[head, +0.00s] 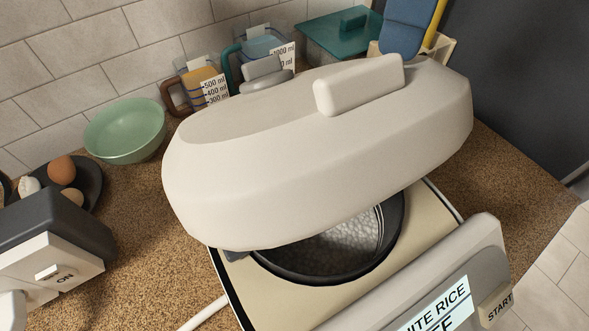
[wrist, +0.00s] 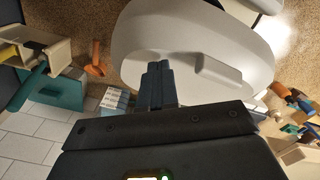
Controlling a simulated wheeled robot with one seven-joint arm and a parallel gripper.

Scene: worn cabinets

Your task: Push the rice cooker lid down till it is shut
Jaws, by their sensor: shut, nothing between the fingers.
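The rice cooker (head: 440,205) stands on the counter. Its cream lid (head: 330,150) is tilted up, open over the black inner pot (head: 385,235), and white rice shows inside. A raised block (head: 360,84) sits on top of the lid. In the wrist view the lid (wrist: 150,35) fills the upper middle. My gripper (wrist: 157,68) is shut and empty, its dark fingertips overlapping the lid's edge in the picture. I cannot tell whether they touch it. I do not see my gripper in the head view.
A green bowl (head: 126,131), a dark plate with eggs (head: 85,188) and a boxy appliance (head: 60,265) marked ON are at left. Measuring jugs (head: 205,85), a teal box (head: 335,38) and a wooden caddy (head: 440,48) stand behind. Counter at right of the cooker is clear.

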